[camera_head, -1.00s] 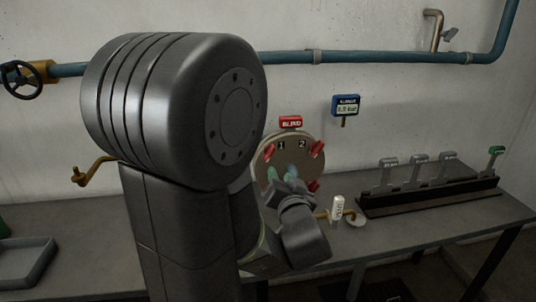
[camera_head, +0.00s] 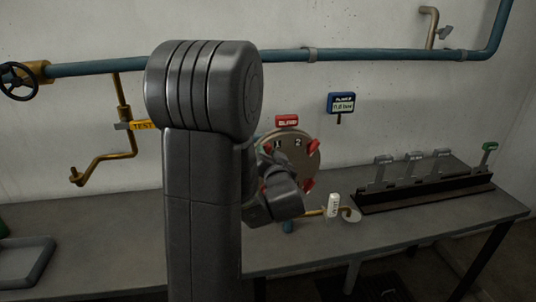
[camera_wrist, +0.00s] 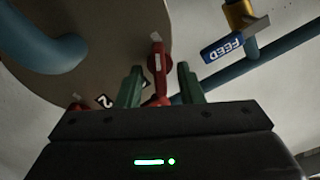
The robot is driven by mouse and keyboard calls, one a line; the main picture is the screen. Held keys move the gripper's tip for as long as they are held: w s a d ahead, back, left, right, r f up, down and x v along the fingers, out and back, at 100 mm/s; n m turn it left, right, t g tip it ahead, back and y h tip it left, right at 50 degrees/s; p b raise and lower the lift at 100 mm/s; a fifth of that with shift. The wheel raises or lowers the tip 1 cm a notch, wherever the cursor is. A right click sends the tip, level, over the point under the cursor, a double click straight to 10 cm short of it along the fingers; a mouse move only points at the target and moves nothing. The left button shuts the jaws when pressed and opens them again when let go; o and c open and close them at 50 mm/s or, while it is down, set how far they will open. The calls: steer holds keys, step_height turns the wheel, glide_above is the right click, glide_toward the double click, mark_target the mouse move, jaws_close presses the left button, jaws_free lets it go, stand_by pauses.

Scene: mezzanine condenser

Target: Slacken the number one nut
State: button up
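The round plate (camera_head: 303,165) carries red nuts around its rim, with "1" and "2" marked near its top and a red "BLIND" tag above. The upper-right nut (camera_head: 310,148) stands by the "2". In the wrist view the plate (camera_wrist: 100,30) appears inverted, with the "2" readable; the "1" is not visible. My gripper (camera_wrist: 159,80) has its two green fingers apart. A red nut (camera_wrist: 157,62), apparently number one, shows between them with gaps on both sides; I cannot tell the depth. My arm hides the plate's left part and the fingertips in the head view.
A blue pipe (camera_head: 390,56) runs along the wall. A brass crank-shaped pipe (camera_head: 100,160) with a "TEST" tag hangs left. A white tag (camera_head: 333,205) stands on a brass fitting before the plate. A rack of levers (camera_head: 430,190) stands right. A blue "FEED" tag (camera_wrist: 228,46) hangs beyond the fingers.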

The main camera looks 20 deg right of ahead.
jaws_close()
steer(key=shift+f+n+b, duration=0.15)
steer(key=shift+n+b, duration=0.25)
steer(key=shift+b, duration=0.4)
steer(key=shift+a+n+b, duration=0.15)
steer(key=shift+n+b, duration=3.6)
steer(key=shift+b, duration=0.15)
steer(key=shift+a+n+b, duration=0.15)
steer(key=shift+n+b, duration=3.6)
steer(key=shift+b, duration=0.1)
